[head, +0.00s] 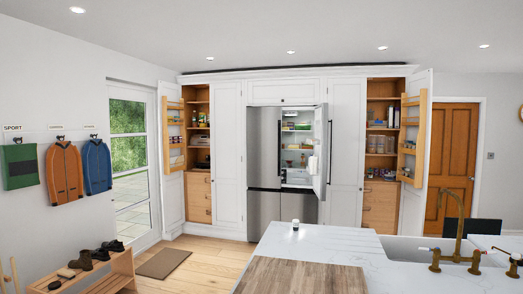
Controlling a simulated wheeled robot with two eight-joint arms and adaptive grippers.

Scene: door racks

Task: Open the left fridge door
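The steel fridge (264,210) stands against the far wall between tall white cupboards. Its upper left door (262,150) is shut, with a dark vertical handle (279,144) at its right edge. Its upper right door (321,150) stands swung out, and lit shelves with food (296,147) show behind it. The lower doors look shut, though the island hides part of them. Neither of my grippers is in view.
A white marble island (330,240) with a wooden board (301,276) and a small jar (295,225) fills the front right, before the fridge. Open pantry doors with racks (175,135) (412,135) flank it.

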